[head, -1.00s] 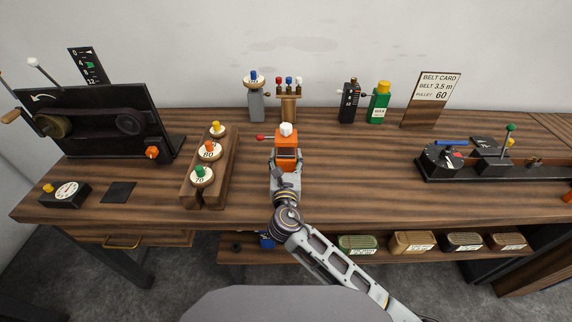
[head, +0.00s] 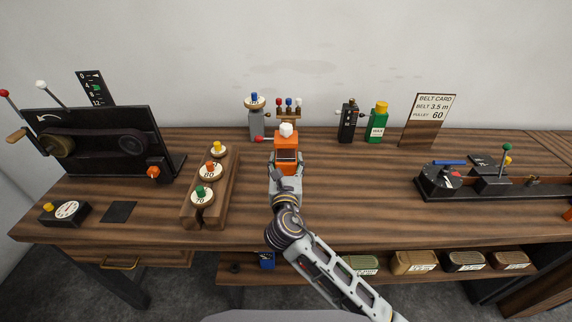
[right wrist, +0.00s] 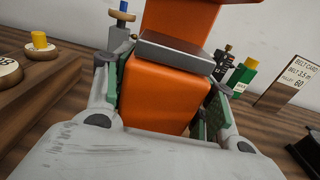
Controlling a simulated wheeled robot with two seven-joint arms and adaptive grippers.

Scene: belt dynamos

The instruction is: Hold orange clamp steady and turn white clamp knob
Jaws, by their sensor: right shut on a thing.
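The orange clamp (head: 286,140) stands upright near the middle of the bench, with its white knob (head: 287,129) on top. A red-tipped lever (head: 260,139) sticks out to its left. My right gripper (head: 286,172) is shut on the clamp from the near side. In the right wrist view the clamp's orange body (right wrist: 160,95) sits between the two green-padded fingers, below a grey metal plate (right wrist: 174,52). The white knob is outside that view. Whether the clamp's foot touches the bench is hidden. My left gripper is in neither current view.
A wooden rack with several pulleys (head: 211,170) stands left of the clamp. Behind are a grey stand (head: 256,124), a small knob rack (head: 289,112), a black device (head: 348,121) and a green bottle (head: 377,125). Bench space right of the clamp is free.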

